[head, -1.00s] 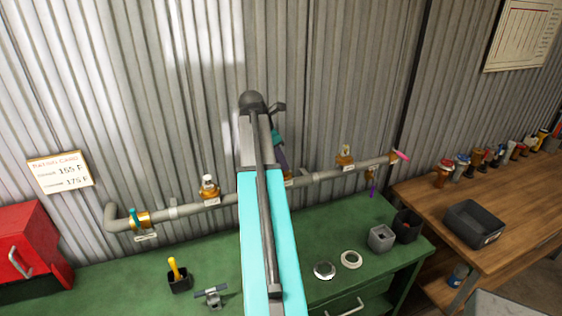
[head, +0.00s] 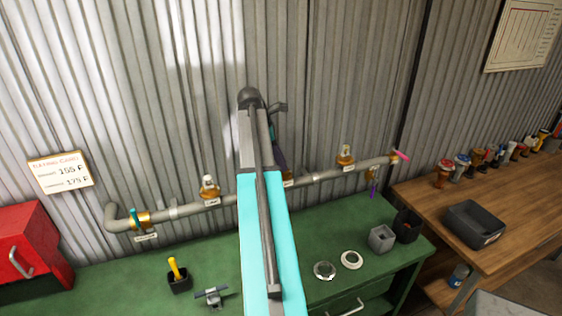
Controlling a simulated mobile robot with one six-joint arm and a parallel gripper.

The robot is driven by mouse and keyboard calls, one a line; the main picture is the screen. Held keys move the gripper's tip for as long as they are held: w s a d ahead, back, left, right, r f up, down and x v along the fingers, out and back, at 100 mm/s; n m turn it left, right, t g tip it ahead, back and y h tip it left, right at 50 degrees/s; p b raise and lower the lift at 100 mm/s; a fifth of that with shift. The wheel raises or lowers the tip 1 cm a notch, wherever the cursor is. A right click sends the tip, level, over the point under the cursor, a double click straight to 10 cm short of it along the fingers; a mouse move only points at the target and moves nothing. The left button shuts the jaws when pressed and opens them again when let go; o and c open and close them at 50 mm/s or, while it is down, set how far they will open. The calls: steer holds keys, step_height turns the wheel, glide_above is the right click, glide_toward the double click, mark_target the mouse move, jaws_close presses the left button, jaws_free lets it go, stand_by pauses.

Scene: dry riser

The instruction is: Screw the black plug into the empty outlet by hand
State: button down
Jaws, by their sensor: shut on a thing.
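A grey pipe (head: 225,201) with brass outlets runs along the corrugated wall above the green bench. The left outlet (head: 140,220) has a teal handle. Two further outlets (head: 209,190) (head: 345,158) carry pale-topped fittings. A middle outlet (head: 288,181) is mostly hidden behind my arm, so I cannot tell whether it is empty. The pipe's right end has a pink part (head: 401,155) and a purple handle (head: 374,187) below. My gripper is hidden behind my cyan arm. I cannot make out the black plug.
On the green bench (head: 125,274) are a black holder with a yellow handle (head: 178,274), a small vise-like tool (head: 212,296), two rings (head: 324,270) (head: 351,259), a grey cup (head: 381,238) and a black cup (head: 407,225). A red box (head: 30,250) stands left, a wooden table (head: 500,205) right.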

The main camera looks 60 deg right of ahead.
steer(key=shift+w+m+y, duration=0.1)
steer(key=shift+m+y, duration=0.3)
steer(key=shift+m, duration=0.8)
steer(key=shift+f, duration=0.1)
steer(key=c, duration=1.5)
jaws_free()
steer(key=shift+g, duration=0.3)
steer(key=n, duration=0.1)
steer(key=n+h, duration=0.1)
steer(key=n, duration=0.1)
steer(key=shift+s+a+t, duration=0.15)
steer(key=shift+s+t, duration=0.05)
steer(key=shift+t, duration=0.2)
steer(key=shift+n+t+h, duration=0.4)
steer(key=shift+n, duration=0.9)
